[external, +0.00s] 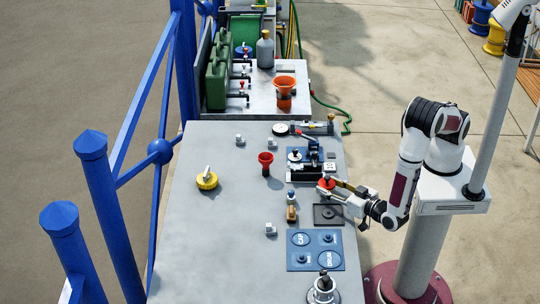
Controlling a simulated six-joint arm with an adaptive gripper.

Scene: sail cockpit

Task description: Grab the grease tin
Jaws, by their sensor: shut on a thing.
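A small red round object (326,182), which looks like the grease tin, is at the tips of my gripper (332,185). My gripper reaches in from the right side of the grey table and appears shut on it. The fingers hide part of it, and the picture is too small to tell whether it touches the surface below.
A black clamp-like device (305,165) stands just behind the gripper. A dark square tray (327,214) and a blue panel (315,250) lie in front. A red funnel-shaped cup (265,163) and a yellow round piece (207,180) stand left. The table's left front is clear.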

